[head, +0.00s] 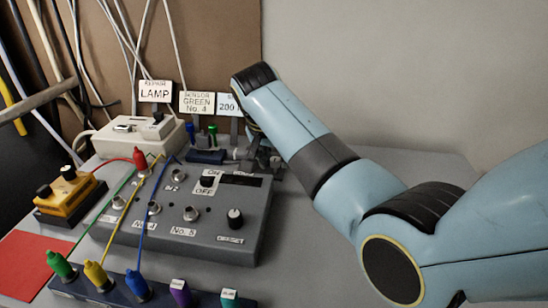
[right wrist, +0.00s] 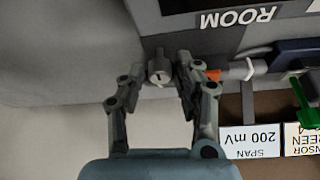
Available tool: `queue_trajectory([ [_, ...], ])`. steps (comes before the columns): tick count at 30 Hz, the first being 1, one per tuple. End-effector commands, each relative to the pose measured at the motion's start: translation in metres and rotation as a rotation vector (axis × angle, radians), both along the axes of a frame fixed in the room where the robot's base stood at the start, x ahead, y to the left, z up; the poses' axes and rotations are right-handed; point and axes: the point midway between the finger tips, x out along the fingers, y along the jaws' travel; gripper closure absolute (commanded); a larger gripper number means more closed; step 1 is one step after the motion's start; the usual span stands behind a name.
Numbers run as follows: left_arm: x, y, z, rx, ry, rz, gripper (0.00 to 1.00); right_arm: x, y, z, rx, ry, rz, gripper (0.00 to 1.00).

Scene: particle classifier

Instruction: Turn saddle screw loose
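A small grey round screw head (right wrist: 159,79) with a slot, which I take for the saddle screw, shows in the right wrist view. My right gripper (right wrist: 160,67) has its two fingers on either side of it, with narrow gaps, so it looks open around the screw and not clamped. In the head view my right gripper (head: 263,158) is at the back right corner of the grey control box (head: 262,215), small and partly hidden by my blue arm. The screw cannot be made out there. My left gripper is not in view.
An orange-tipped white connector (right wrist: 236,70) lies close beside the right finger. Label cards, including LAMP (head: 155,91), stand behind the box. Coloured cables run to a dark front strip (head: 207,298). A yellow block (head: 70,193) and red sheet (head: 35,262) are left. Bare table lies right.

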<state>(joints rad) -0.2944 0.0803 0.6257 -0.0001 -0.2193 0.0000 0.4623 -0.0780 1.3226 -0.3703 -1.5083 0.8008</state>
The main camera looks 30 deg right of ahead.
Motion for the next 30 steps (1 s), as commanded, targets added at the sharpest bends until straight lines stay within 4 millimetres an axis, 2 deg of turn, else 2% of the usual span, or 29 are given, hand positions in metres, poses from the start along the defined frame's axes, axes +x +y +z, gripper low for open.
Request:
queue_trajectory([
  [3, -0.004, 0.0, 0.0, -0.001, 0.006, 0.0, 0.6, 0.0, 0.0, 0.0, 0.0, 0.0, 0.0, 0.67],
  [11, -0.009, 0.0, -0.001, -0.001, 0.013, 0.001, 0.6, 0.0, 0.0, 0.001, -0.001, -0.001, 0.0, 1.0],
  [20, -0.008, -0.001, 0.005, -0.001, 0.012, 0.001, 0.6, 0.0, 0.0, 0.002, 0.0, 0.0, 0.021, 1.0],
  [26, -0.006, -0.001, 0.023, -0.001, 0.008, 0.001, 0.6, -0.001, -0.002, 0.005, -0.001, 0.0, 0.105, 1.0],
  [30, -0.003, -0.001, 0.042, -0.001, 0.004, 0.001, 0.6, -0.001, -0.002, 0.007, -0.002, 0.0, 0.207, 1.0],
])
